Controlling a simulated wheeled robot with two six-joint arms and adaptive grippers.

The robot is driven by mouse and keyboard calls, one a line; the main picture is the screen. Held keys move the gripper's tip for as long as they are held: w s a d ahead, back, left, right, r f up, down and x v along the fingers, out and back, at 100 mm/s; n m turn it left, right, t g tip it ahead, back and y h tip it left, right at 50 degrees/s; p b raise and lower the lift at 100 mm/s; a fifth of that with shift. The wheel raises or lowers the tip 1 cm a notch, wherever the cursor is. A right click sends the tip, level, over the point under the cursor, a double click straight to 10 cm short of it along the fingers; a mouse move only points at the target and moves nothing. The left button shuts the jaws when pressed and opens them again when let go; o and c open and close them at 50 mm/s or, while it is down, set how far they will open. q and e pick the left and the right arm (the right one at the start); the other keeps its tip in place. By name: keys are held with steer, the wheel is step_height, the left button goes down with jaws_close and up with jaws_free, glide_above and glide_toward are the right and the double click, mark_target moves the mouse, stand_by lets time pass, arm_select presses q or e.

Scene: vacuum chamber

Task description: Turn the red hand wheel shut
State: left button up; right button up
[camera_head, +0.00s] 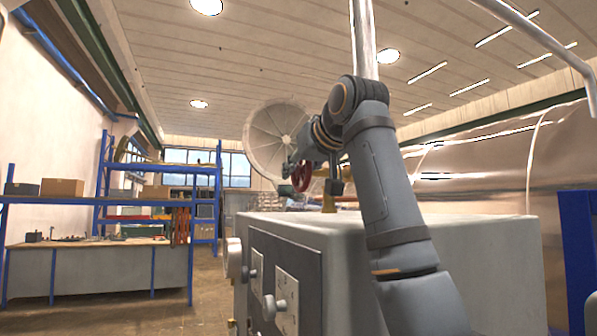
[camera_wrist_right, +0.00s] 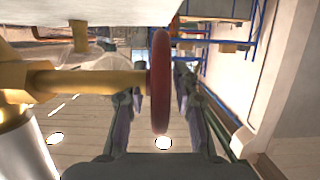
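The red hand wheel (camera_head: 303,178) stands upright near the middle of the head view, on a brass valve (camera_head: 329,191) above a grey cabinet. In the right wrist view the wheel (camera_wrist_right: 159,75) is seen edge-on, with its brass stem (camera_wrist_right: 95,82) running left. My right gripper (camera_wrist_right: 157,88) has its fingers apart, one on each side of the wheel's rim. A gap shows beside the rim, and no firm grip on it shows. In the head view my right arm hides part of the valve, and its gripper is small there. My left gripper is out of view.
The grey cabinet (camera_head: 440,230) with knobs on its front panel stands below the valve. A shiny metal pipe (camera_head: 363,40) rises behind my arm. A large metal vessel (camera_head: 490,160) fills the right side. A blue-framed workbench (camera_head: 90,265) stands far left, with open floor between.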

steer(key=v, duration=1.2)
steer(key=shift+f, duration=0.1)
